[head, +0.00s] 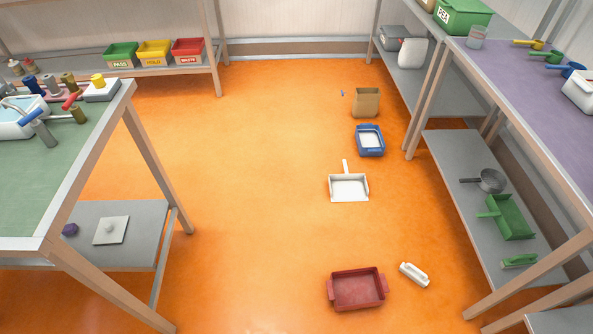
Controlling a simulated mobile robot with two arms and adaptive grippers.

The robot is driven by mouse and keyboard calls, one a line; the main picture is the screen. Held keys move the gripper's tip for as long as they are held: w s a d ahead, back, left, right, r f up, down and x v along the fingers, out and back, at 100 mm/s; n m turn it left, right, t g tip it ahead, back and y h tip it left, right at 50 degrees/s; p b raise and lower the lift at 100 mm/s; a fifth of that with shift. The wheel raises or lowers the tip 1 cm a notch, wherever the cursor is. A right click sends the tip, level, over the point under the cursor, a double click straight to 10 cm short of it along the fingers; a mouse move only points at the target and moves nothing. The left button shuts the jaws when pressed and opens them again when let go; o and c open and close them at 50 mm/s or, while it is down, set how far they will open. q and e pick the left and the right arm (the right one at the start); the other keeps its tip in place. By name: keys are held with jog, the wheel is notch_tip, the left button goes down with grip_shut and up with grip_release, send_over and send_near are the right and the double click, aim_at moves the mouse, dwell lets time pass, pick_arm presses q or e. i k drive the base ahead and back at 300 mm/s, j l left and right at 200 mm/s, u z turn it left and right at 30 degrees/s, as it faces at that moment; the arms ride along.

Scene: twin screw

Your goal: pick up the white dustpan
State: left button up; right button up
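The white dustpan (349,187) lies on the orange floor, right of the middle of the head view. Its handle (345,167) points away from me, and its wide open end faces me. Nothing covers it. Neither of my grippers shows in this view, so no gripper is seen near the dustpan.
A blue bin (370,141) and a tan bag (365,102) stand beyond the dustpan. A red tray (357,290) and a white brush-like item (414,274) lie nearer. Tables flank both sides, a green-topped one (40,190) left and a purple-topped one (530,95) right. Floor left of the dustpan is clear.

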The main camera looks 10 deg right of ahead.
aim_at(346, 187)
jog(key=i+j+u, duration=0.1)
jog(key=i, duration=0.55)
jog(key=i+j, duration=0.25)
jog(key=i, duration=0.35)
jog(key=j+u, duration=0.05)
